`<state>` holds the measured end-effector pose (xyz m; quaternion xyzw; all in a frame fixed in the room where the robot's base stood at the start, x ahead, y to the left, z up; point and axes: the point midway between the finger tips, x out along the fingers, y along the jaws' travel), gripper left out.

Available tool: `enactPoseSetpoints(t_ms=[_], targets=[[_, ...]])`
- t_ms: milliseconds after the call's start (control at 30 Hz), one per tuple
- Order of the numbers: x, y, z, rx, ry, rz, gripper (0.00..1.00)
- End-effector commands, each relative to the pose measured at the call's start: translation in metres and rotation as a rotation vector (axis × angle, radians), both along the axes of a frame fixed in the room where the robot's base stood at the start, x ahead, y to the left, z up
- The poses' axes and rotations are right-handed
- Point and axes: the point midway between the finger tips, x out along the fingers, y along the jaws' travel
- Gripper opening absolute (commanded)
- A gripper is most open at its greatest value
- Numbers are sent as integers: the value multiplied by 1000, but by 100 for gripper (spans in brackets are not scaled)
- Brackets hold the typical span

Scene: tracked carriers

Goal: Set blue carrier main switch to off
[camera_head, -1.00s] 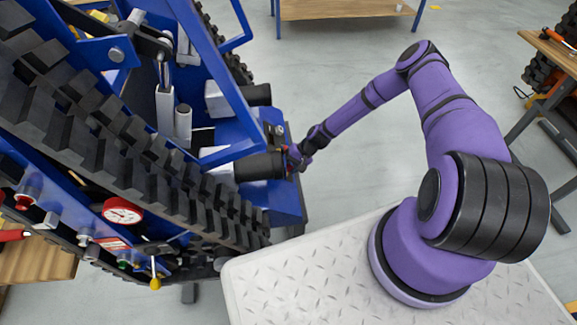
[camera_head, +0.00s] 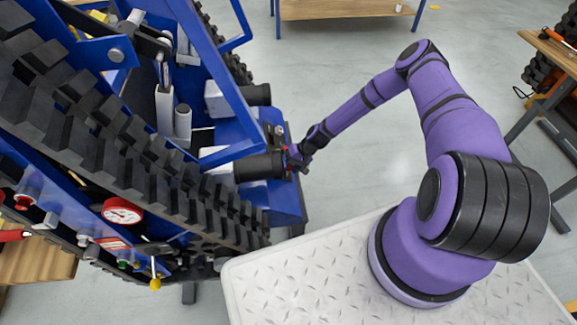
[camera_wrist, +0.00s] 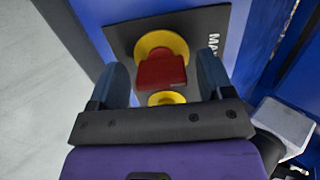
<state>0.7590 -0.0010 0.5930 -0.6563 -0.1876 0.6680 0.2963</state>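The main switch (camera_wrist: 162,72) shows in the wrist view as a red handle on a round yellow base. It is mounted on a dark plate (camera_wrist: 122,35) with partly visible lettering that starts "MA". The plate sits on the blue carrier (camera_head: 285,200). My gripper (camera_wrist: 162,78) is open, with one finger to the left of the red handle and one to the right. Gaps show between the handle and both fingers. In the head view my gripper (camera_head: 294,158) is at the carrier's right end, and the switch is mostly hidden there.
Black cylinders (camera_head: 260,167) and blue frame bars stand close left of my gripper. A grey block (camera_wrist: 284,125) is right of my gripper.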

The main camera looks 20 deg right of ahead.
Motion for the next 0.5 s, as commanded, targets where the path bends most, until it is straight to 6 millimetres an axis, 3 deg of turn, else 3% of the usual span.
enactPoseSetpoints(t_ms=[300, 500], targets=[[0, -1, 2, 1, 1, 1, 74], [0, -16, 19, 0, -1, -1, 74]])
